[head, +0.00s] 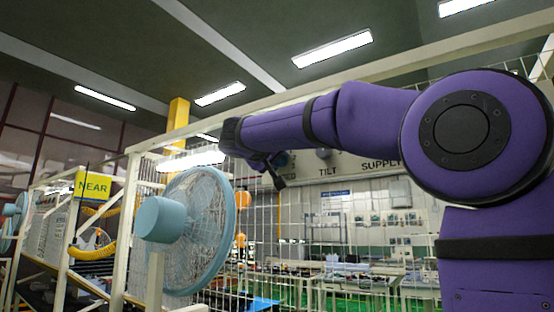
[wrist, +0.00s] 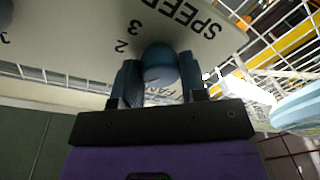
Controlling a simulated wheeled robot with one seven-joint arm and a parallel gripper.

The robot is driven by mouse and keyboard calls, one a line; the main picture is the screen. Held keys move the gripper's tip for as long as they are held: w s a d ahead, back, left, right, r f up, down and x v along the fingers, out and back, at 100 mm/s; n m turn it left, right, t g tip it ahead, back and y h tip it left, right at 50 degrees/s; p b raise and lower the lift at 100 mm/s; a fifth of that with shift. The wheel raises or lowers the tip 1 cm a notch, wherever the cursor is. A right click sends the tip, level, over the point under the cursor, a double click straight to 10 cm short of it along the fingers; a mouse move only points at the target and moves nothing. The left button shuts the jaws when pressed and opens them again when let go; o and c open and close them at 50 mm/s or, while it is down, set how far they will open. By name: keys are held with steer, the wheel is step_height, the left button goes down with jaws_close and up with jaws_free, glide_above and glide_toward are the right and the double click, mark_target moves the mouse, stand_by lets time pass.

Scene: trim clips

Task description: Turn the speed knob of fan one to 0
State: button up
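My gripper (wrist: 160,75) has one dark finger on each side of the knob, with no clear gap between fingers and knob. In the head view my gripper (head: 270,172) is at the panel's left end, partly covering the knob and the word SPEED. A light-blue fan (head: 200,230) stands to the left.
A second knob (head: 324,153) marked TILT is to the right on the panel, with SUPPLY beyond it, partly behind my arm. White wire mesh (head: 290,215) lies below the panel. A yellow NEAR sign (head: 93,186) and more fans (head: 12,215) are at left.

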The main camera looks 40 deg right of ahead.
steer(key=shift+c, duration=0.5)
steer(key=shift+n, duration=0.4)
steer(key=shift+w+n+g+y, duration=0.1)
steer(key=shift+n+g+y, duration=0.2)
steer(key=shift+n, duration=3.1)
steer(key=shift+f, duration=0.1)
steer(key=o, duration=0.9)
steer(key=shift+a, duration=0.1)
